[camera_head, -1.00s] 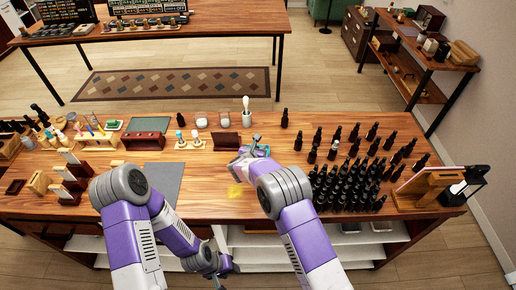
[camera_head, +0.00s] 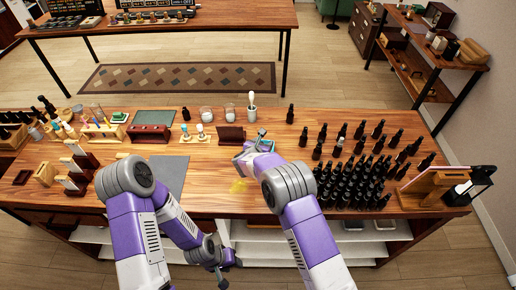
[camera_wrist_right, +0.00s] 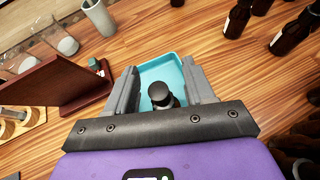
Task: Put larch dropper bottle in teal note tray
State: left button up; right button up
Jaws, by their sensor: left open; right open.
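In the right wrist view, a small teal tray (camera_wrist_right: 165,69) lies on the wooden bench just beyond my right gripper (camera_wrist_right: 160,76). A dark bottle with a black cap (camera_wrist_right: 160,92) stands between the two open fingers, with gaps on both sides. It overlaps the near part of the tray and looks to be inside it, but its base is hidden. No name can be read on it. In the head view my right gripper (camera_head: 259,142) is low over the bench, mostly covering the tray. My left gripper (camera_head: 221,269) is open and empty, below the bench's front edge.
Many dark bottles (camera_head: 350,185) crowd the bench to the right. A dark red-brown stand (camera_wrist_right: 62,84) is close left of my right gripper. A pale cup (camera_head: 252,114) and a lone bottle (camera_head: 290,114) stand behind. A grey mat (camera_head: 168,174) lies clear on the left.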

jog(key=b+v, duration=0.1)
jog(key=v, duration=1.1)
jog(key=shift+f, duration=0.1)
